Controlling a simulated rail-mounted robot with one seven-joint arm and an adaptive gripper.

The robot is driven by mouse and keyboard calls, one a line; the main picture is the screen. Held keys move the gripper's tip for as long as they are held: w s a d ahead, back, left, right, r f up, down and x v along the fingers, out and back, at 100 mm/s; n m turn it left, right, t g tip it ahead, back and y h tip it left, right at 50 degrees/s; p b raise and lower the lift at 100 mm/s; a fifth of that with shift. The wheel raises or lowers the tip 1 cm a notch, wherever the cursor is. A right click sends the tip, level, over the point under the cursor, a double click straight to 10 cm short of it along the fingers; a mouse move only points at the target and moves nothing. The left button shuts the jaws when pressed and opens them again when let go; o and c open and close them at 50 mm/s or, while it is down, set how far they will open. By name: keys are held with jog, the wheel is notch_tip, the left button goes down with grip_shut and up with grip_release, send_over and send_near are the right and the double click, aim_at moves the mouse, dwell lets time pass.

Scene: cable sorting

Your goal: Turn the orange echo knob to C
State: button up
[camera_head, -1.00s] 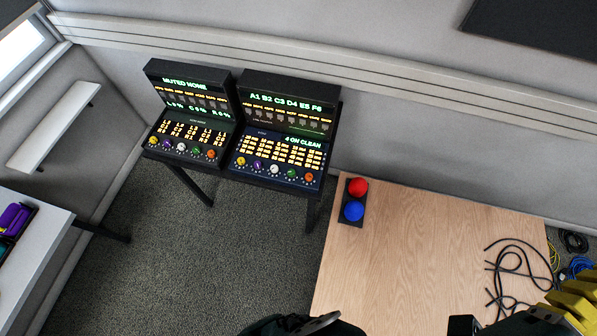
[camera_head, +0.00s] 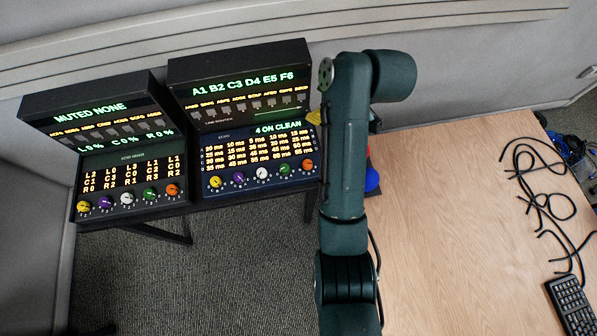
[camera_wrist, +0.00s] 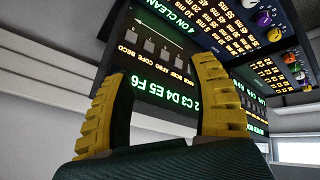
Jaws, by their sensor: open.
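The orange echo knob (camera_head: 307,165) is the rightmost of the knobs along the front of the blue echo panel (camera_head: 212,183), on the right-hand console. Its pointer is too small to read, and I do not see this knob in the wrist view. My gripper shows as a yellow fingertip (camera_head: 314,117) by the right edge of that console, above the knob in the picture; my arm hides the rest. In the wrist view my gripper (camera_wrist: 162,75) is open and empty, its two yellow fingers in front of the console's upside-down upper display.
The left console (camera_head: 131,170) has its own orange knob (camera_head: 173,190). My arm stands in front of the wooden table (camera_head: 440,230) and partly covers a blue button (camera_head: 372,180). Black cables (camera_head: 545,195) and a keyboard (camera_head: 574,305) lie to the right. The table's middle is clear.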

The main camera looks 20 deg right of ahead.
aim_at(308, 163)
jog(key=s+d+f+n+g+y+b, duration=0.2)
jog(key=s+f+n+g+b, duration=0.3)
jog(key=f, duration=0.6)
jog(key=w+a+f, duration=0.1)
jog(key=f, duration=0.3)
jog(key=a+f+m, duration=0.1)
jog(key=a+f, duration=0.1)
jog(key=f, duration=0.3)
jog(key=w+a+f+m+t, duration=0.1)
jog(key=a+f, duration=0.1)
jog(key=f, duration=0.3)
jog(key=shift+w+a+f, duration=0.1)
jog(key=shift+w+a, duration=0.1)
jog(key=shift+w, duration=0.1)
grip_shut()
